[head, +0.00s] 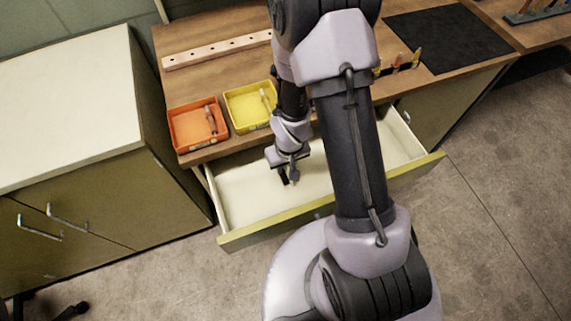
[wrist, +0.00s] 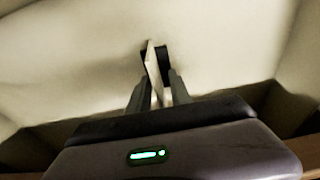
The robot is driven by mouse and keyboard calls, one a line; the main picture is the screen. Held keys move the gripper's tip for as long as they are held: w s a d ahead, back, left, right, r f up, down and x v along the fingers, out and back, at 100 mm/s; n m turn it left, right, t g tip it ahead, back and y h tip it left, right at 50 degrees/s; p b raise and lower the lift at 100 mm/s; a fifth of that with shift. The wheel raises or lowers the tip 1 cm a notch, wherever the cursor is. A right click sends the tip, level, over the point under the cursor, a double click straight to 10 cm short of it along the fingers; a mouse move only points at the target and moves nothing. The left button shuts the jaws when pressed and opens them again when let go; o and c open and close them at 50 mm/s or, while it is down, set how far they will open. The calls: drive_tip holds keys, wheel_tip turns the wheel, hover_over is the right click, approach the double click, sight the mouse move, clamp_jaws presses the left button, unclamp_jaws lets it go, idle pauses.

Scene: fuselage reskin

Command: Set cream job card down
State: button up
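My gripper (wrist: 156,55) reaches down into the open drawer, and the fingers are close together around a thin cream card seen nearly edge-on, the cream job card (wrist: 153,68). The card stands upright between the fingertips, above the pale drawer floor. Whether its lower edge touches the floor I cannot tell. In the head view my gripper (head: 288,176) is over the left-middle part of the drawer (head: 240,190), and the card is too small to make out clearly there. My own arm hides the middle of the drawer.
The visible drawer floor is bare. On the bench behind it stand an orange tray (head: 184,133) and a yellow tray (head: 236,107), each with a small item inside. A drilled strip (head: 217,50) and a black mat (head: 447,40) lie farther back. A cabinet (head: 75,95) stands left.

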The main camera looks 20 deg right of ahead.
drive_tip(key=shift+r, duration=0.1)
drive_tip(key=r+p, duration=0.3)
drive_tip(key=r, duration=0.1)
drive_tip(key=s+r+p, duration=0.1)
drive_tip(key=r+p, duration=0.2)
drive_tip(key=r, duration=0.1)
drive_tip(key=r+p, duration=0.3)
drive_tip(key=r, duration=0.1)
drive_tip(key=shift+s+r+p, duration=0.2)
drive_tip(key=shift+s+p, duration=0.15)
wheel_tip(320, 180, up, 20)
drive_tip(key=s+m+t, duration=0.1)
drive_tip(key=m+t, duration=0.1)
drive_tip(key=m, duration=0.1)
drive_tip(key=s+a+r+m+t+y, duration=0.1)
drive_tip(key=s+a+r, duration=0.3)
drive_tip(key=s+r, duration=0.6)
drive_tip(key=shift+a+r+m+t+y, duration=0.3)
drive_tip(key=shift+r+m+t+y, duration=0.15)
drive_tip(key=shift+r, duration=0.45)
drive_tip(key=shift+s, duration=0.1)
